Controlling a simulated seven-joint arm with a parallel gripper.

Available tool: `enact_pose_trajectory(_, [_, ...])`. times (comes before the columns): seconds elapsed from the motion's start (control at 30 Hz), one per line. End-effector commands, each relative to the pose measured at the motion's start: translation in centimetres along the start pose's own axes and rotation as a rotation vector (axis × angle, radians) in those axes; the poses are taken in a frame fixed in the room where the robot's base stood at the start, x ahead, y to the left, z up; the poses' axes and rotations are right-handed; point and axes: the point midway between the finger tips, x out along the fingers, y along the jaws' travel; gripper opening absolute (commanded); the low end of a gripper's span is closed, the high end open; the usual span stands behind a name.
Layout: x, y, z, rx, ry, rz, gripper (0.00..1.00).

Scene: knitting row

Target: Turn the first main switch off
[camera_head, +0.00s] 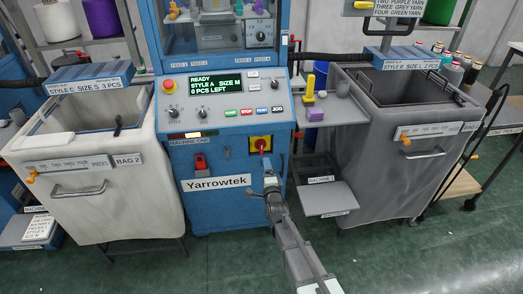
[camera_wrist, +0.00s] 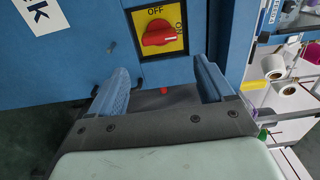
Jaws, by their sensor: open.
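The main switch is a red rotary knob (camera_head: 261,144) on a yellow plate, on the front of the blue machine marked MACHINE ONE. In the wrist view the knob (camera_wrist: 158,36) lies beyond the fingertips, its white mark toward the ON label at the right; OFF is printed above it. My gripper (camera_head: 270,180) is just below the switch in the head view. In the wrist view its two blue fingers (camera_wrist: 161,75) are spread with nothing held between them. The knob appears apart from both fingers.
The machine's display (camera_head: 214,86) reads READY, STYLE A, SIZE M, 6 PCS LEFT. A grey bin (camera_head: 390,165) stands right and a pale bin (camera_head: 110,195) left. A small shelf (camera_head: 327,199) juts out at the right of my gripper. The green floor in front looks clear.

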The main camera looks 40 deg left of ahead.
Motion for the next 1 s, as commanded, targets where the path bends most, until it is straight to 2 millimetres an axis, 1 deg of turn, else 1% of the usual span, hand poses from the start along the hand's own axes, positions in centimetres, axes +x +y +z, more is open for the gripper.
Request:
enact_pose_trajectory(0.17, [0.8, 0.1, 0.0, 0.008, 0.0, 0.002, 0.81])
enact_pose_trajectory(0.37, [2.9, 0.1, 0.0, 0.007, 0.0, 0.002, 0.81])
enact_pose_trajectory(0.8, [10.5, 0.2, 0.0, 0.005, 0.0, 0.003, 0.81])
enact_pose_trajectory(0.9, [12.0, 0.2, 0.0, 0.005, 0.0, 0.002, 0.81])
enact_pose_trajectory(1.0, [13.1, 0.1, 0.0, 0.005, 0.0, 0.003, 0.81])
